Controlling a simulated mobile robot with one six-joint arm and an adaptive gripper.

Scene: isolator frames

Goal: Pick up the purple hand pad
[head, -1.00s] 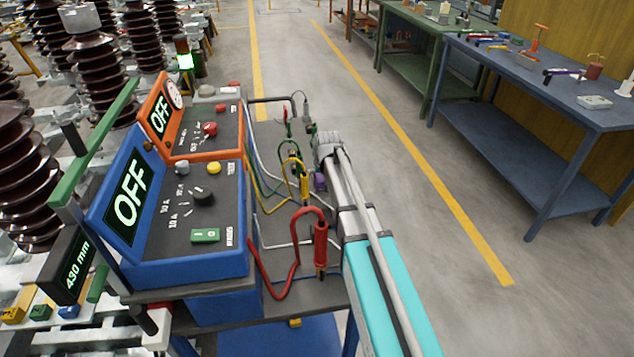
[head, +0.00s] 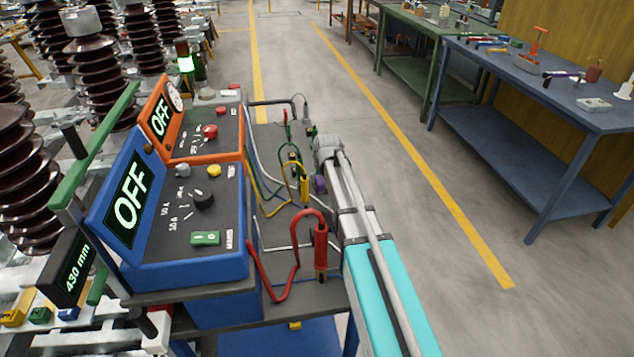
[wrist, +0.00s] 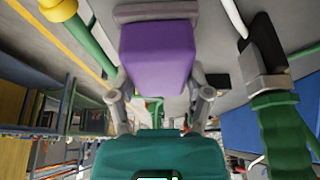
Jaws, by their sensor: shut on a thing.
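The purple hand pad (wrist: 157,58) fills the upper middle of the wrist view, a blocky piece close to the camera. My gripper (wrist: 159,93) has a grey finger on each side of it and is shut on it. Whether the pad touches the cart top cannot be told.
A blue console (head: 190,270) and an orange console (head: 208,154) stand left on the cart. A red lead (head: 320,245), a yellow lead (head: 304,187) and green leads stand close to my arm. A blue table (head: 560,110) with tools is at right; the floor between is clear.

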